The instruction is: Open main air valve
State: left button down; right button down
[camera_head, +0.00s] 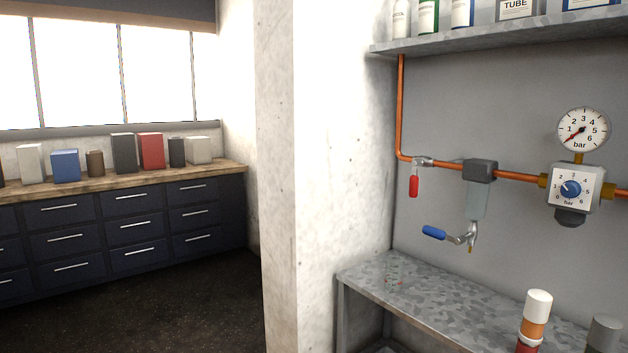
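A valve (423,162) sits on the copper pipe on the grey wall, right of the pipe's bend. Its red handle (413,187) hangs straight down, crosswise to the horizontal pipe. A second valve with a blue handle (434,232) is below the filter bowl (476,203); this handle points left. A round gauge (584,130) stands above a regulator with a blue knob (571,188). The gauge's red needle points to the lower left, near the low end of the scale. Neither of my grippers is in view.
A mottled metal bench (440,294) stands below the pipe, with a small clear beaker (394,272) on it. A stacked white, orange and red cylinder (535,318) and a grey cylinder (604,334) rise at bottom right. A shelf (490,38) overhangs. A pale pillar (330,180) stands left.

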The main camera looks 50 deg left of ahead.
aim_at(413, 183)
jog(key=u, duration=1)
